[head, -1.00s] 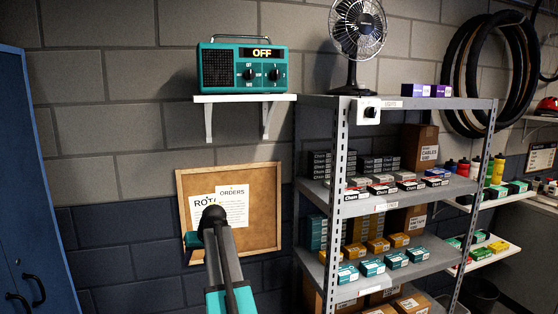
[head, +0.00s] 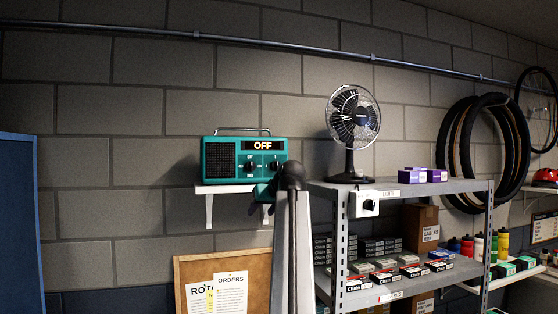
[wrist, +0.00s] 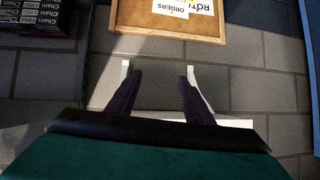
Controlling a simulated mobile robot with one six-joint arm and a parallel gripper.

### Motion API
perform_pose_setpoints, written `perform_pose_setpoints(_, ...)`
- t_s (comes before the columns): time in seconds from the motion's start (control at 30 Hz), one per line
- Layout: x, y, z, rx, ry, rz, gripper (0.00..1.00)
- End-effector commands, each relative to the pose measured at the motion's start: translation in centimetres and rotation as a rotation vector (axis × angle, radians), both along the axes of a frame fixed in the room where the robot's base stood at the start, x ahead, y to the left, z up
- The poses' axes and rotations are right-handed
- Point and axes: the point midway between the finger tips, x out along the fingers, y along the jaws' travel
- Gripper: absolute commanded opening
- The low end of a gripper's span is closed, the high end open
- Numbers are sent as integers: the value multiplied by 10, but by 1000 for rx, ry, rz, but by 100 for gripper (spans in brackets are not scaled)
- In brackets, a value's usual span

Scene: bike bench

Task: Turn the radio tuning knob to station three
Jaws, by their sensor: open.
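The teal radio (head: 222,158) stands on a small white wall shelf (head: 215,189) in the head view. Its display (head: 263,146) reads OFF. Two dark knobs are on its front, a left knob (head: 249,167) and a right knob; their small markings are unreadable here. My gripper (head: 262,193) is at the radio's lower right, in front of the shelf, and my arm hides part of it. In the wrist view my gripper (wrist: 159,88) is open with nothing between its fingers. The radio cannot be made out in that view; the shelf's white underside edge (wrist: 235,123) shows behind the fingers.
A metal rack (head: 455,190) with boxes stands close to the right of my arm. A black fan (head: 352,118) and a white switch box (head: 364,203) are on it. A corkboard (head: 190,268) hangs below the shelf. A blue cabinet (head: 20,220) is at the left.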

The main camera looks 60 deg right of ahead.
Motion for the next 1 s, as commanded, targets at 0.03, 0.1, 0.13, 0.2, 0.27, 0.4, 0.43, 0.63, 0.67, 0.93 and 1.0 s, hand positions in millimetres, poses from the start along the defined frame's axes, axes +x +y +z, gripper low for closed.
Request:
perform_pose_setpoints(0.03,-15,-5,34,-24,-14,-14,47)
perform_pose_setpoints(0.1,-33,-7,69,-53,-31,-28,47)
perform_pose_setpoints(0.13,-41,-8,83,-66,-39,-34,47)
perform_pose_setpoints(0.2,-58,-8,116,-95,-54,-46,47)
perform_pose_setpoints(0.27,-72,-7,141,-118,-65,-55,47)
perform_pose_setpoints(0.4,-97,-3,185,-159,-83,-74,47)
perform_pose_setpoints(0.43,-101,-2,191,-165,-86,-76,47)
perform_pose_setpoints(0.63,-111,1,209,-184,-94,-83,47)
perform_pose_setpoints(0.67,-111,1,209,-185,-95,-82,47)
perform_pose_setpoints(0.93,-111,0,207,-185,-96,-81,47)
perform_pose_setpoints(1.0,-110,0,207,-184,-96,-80,47)
